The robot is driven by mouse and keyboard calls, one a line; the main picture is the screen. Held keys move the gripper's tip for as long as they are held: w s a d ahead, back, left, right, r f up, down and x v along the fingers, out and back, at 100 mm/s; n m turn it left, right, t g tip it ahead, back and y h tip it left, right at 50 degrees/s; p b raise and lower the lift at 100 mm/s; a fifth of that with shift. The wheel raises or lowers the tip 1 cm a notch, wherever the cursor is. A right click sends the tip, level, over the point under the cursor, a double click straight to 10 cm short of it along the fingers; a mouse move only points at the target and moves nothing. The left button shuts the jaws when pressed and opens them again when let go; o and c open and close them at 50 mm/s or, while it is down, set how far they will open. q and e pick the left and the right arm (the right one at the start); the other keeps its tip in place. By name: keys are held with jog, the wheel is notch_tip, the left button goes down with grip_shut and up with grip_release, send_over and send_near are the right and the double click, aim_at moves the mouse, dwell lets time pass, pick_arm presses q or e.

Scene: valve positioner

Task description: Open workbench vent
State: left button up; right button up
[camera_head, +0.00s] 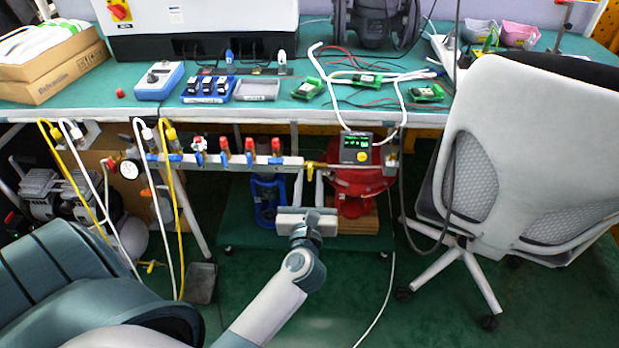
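A metal air manifold (225,161) runs along the front underside of the workbench (300,115). Several small valves with red handles (250,150) and blue parts stand along it, with one more blue valve (174,158) at its left end. No label is readable, so I cannot tell which one is the vent. A brass fitting joins the manifold to a dark box with a green display (355,148) on the right. My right gripper is not in view.
Yellow and white hoses (172,220) hang at the left, beside a pressure gauge (129,169). A grey office chair (530,150) blocks the right. Green boards and trays lie on the bench.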

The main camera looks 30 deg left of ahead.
pick_arm(q)
jog(key=shift+w+a, duration=0.25)
jog(key=shift+w, duration=0.1)
grip_shut()
